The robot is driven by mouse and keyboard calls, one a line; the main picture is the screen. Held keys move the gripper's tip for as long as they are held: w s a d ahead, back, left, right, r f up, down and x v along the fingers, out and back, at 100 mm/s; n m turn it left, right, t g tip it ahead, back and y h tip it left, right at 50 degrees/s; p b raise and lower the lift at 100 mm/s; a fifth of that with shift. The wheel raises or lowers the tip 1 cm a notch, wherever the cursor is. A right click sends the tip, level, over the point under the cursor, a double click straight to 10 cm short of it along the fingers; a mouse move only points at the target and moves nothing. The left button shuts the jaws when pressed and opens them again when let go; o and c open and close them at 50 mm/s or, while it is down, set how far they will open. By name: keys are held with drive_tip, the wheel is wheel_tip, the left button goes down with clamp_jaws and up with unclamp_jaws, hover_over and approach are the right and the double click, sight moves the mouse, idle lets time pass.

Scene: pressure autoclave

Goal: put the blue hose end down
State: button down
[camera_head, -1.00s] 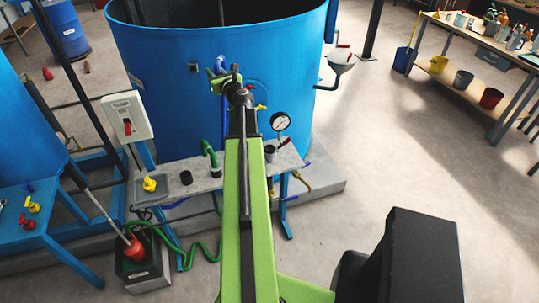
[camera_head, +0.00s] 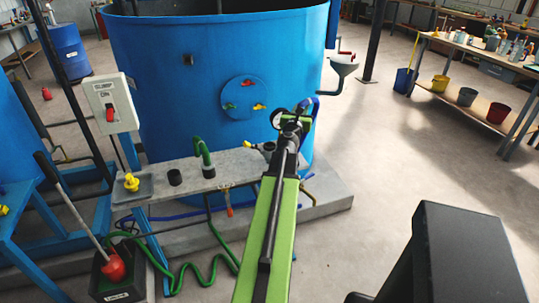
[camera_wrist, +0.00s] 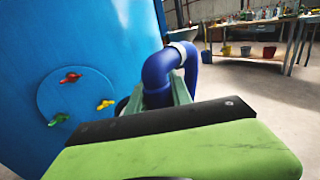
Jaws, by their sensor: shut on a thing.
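My gripper (camera_head: 294,122) is shut on the blue hose end (camera_head: 314,106), beside the gauge at the right part of the big blue tank. In the wrist view the blue hose end (camera_wrist: 158,72) is a bent blue pipe with a pale collar, held between green jaws. The tips are partly hidden behind my wrist. Below and left is a grey bench (camera_head: 225,180) with a green hose end (camera_head: 204,152) standing upright on it. Black round holders (camera_head: 174,177) also stand on the bench.
The tank (camera_head: 215,50) carries a round plate (camera_head: 245,97) with red, green and yellow handles. A gauge (camera_head: 279,118) sits close by my gripper. A yellow fitting (camera_head: 131,182) lies in a tray.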

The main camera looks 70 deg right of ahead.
drive_tip(key=w+f+b, duration=0.3)
drive_tip(key=w+a+f+b, duration=0.1)
drive_tip(key=w+f+b, duration=0.3)
drive_tip(key=w+a+f+b, duration=0.1)
drive_tip(key=w+f+b, duration=0.3)
drive_tip(key=shift+w+a+f, duration=0.15)
drive_tip(key=shift+a+f, duration=0.05)
drive_tip(key=c, duration=1.1)
unclamp_jaws()
drive_tip(key=shift+c, duration=0.2)
drive_tip(key=shift+r, duration=0.1)
